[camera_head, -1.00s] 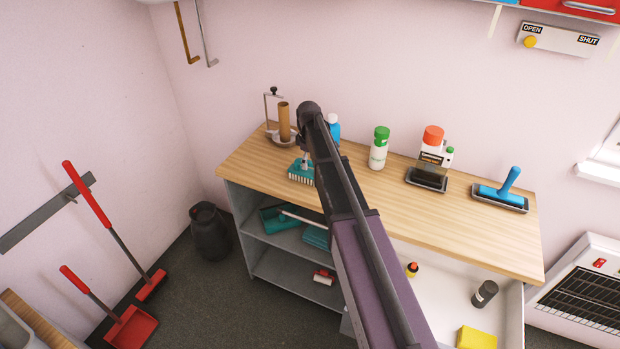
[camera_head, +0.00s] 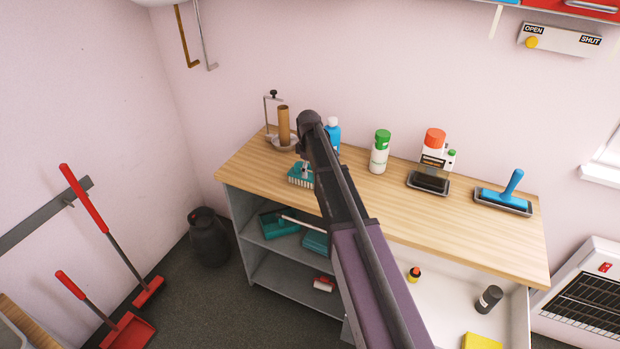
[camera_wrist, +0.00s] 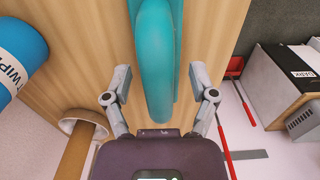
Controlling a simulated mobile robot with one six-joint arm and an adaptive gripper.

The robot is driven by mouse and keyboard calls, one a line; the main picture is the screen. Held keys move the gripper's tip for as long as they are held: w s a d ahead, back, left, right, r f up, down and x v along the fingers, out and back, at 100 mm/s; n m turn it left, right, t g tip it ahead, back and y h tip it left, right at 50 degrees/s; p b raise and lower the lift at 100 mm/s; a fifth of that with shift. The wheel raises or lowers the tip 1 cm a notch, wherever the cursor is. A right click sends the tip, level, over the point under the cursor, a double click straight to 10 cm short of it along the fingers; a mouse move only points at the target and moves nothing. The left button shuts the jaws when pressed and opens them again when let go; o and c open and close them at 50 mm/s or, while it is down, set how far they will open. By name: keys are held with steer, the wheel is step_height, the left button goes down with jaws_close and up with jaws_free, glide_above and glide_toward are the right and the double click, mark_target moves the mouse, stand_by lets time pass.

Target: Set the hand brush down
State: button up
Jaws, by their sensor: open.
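The hand brush (camera_head: 298,181) is teal with pale bristles. It rests on the wooden worktop (camera_head: 430,215) near its left front, bristles down, partly hidden behind my arm in the head view. In the wrist view, the brush's teal handle (camera_wrist: 155,50) runs between the two fingers. My gripper (camera_wrist: 160,82) is open, one finger on each side of the handle, with a visible gap on both sides. In the head view the gripper is mostly hidden by my own arm.
A brown tube on a holder (camera_head: 283,125) stands behind the brush, and a blue bottle (camera_head: 333,135) stands close right of my arm. Below are shelves (camera_head: 285,250).

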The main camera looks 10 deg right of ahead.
jaws_close()
steer(key=shift+r, duration=0.25)
step_height(320, 180, up, 4)
steer(key=p, duration=0.4)
steer(key=shift+f, duration=0.15)
steer(key=s+d+p, duration=0.1)
steer(key=s+d, duration=0.1)
steer(key=s, duration=1.3)
steer(key=shift+s+d+r, duration=0.35)
steer(key=shift+s+r, duration=0.05)
steer(key=shift+r, duration=0.05)
